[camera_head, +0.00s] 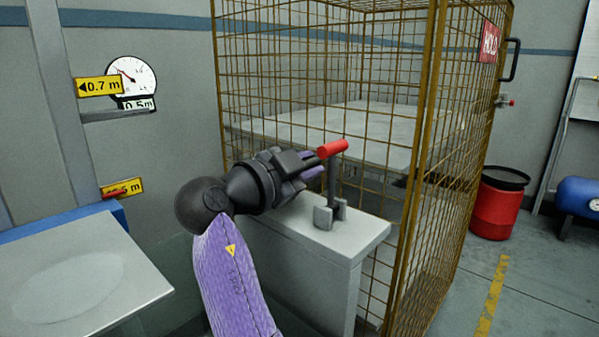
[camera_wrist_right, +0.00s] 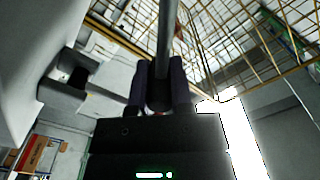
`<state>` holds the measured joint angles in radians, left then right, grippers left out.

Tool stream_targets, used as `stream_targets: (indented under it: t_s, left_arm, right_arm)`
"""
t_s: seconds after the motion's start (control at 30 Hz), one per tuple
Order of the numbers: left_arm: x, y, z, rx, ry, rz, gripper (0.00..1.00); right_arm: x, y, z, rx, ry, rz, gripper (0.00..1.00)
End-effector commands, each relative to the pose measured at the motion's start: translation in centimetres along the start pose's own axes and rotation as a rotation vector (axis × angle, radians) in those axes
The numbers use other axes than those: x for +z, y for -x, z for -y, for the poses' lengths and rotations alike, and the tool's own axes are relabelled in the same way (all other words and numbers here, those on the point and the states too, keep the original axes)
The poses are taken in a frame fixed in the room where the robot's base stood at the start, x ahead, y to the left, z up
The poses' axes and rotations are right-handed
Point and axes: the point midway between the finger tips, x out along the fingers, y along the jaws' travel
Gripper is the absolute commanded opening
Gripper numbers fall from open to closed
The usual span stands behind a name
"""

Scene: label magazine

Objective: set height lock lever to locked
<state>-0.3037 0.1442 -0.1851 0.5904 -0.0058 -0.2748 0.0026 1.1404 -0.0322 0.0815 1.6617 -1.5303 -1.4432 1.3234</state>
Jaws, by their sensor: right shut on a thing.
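The lever has a red grip (camera_head: 332,149) on top of an upright grey post. The post stands in a small bracket (camera_head: 328,213) on a grey pedestal. My right gripper (camera_head: 312,163) reaches in from the left at the height of the red grip and is shut on the lever. Its fingers hide part of the lever. In the right wrist view, a grey rod of the lever (camera_wrist_right: 167,35) runs up from between the two fingers (camera_wrist_right: 160,90). I see no lock marking near the lever. My left gripper is not in view.
A yellow wire cage (camera_head: 435,120) stands close behind and right of the pedestal (camera_head: 340,252). A dial gauge (camera_head: 131,77) and yellow height labels (camera_head: 99,87) are at left, above a grey tray-like surface (camera_head: 75,285). A red drum (camera_head: 496,205) stands at right.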

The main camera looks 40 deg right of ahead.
Motion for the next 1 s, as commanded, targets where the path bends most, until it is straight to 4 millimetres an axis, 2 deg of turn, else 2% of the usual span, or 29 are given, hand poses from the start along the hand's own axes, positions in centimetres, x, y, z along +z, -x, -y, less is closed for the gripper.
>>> stream_targets:
  t_s: [0.2,0.67,0.7,0.8,0.83,1.0]
  left_arm:
    - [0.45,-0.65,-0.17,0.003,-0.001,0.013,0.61]
    - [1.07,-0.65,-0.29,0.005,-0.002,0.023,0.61]
    - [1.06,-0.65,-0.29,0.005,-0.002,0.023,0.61]
    - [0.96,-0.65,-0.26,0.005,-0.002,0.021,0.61]
    - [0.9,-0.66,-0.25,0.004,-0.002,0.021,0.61]
    - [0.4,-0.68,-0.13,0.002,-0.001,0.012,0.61]
  right_arm:
    - [0.22,0.01,-0.4,0.0,-0.042,0.0,0.0]
    - [0.11,0.01,-0.38,-0.001,-0.053,0.0,0.0]
    - [0.12,0.02,-0.38,-0.001,-0.053,0.0,0.34]
    - [0.12,0.01,-0.38,-0.001,-0.053,0.0,0.56]
    - [0.12,0.01,-0.38,-0.001,-0.053,0.0,0.61]
    - [0.12,0.01,-0.39,-0.001,-0.052,0.0,0.61]
